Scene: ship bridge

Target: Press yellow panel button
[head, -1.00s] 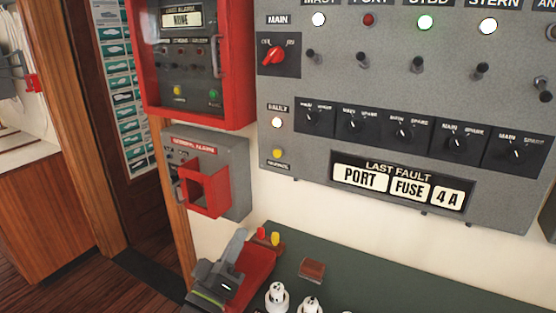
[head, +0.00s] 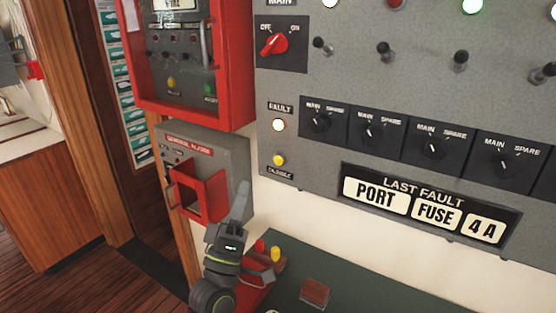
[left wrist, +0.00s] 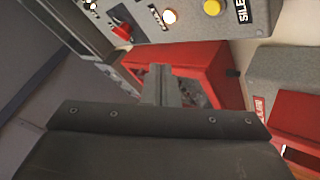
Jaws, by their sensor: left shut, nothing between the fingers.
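A yellow button (head: 278,160) sits at the lower left corner of the grey switch panel (head: 330,165), below a white-lit fault lamp (head: 278,125). In the left wrist view the yellow button (left wrist: 212,8) is at the top edge beside a partly cut-off label reading "SILE". My left gripper (head: 242,188) points upward, shut and empty, below and left of the button and apart from it in the head view. Its fingers (left wrist: 158,72) also show in the left wrist view. My right gripper is in neither view.
A red-framed alarm box (head: 243,60) with another yellow button (head: 171,82) hangs at upper left. A general alarm box (head: 240,160) with a red guard is just behind my gripper. A green desk top (head: 350,290) lies below, with a small red-brown block (head: 314,291).

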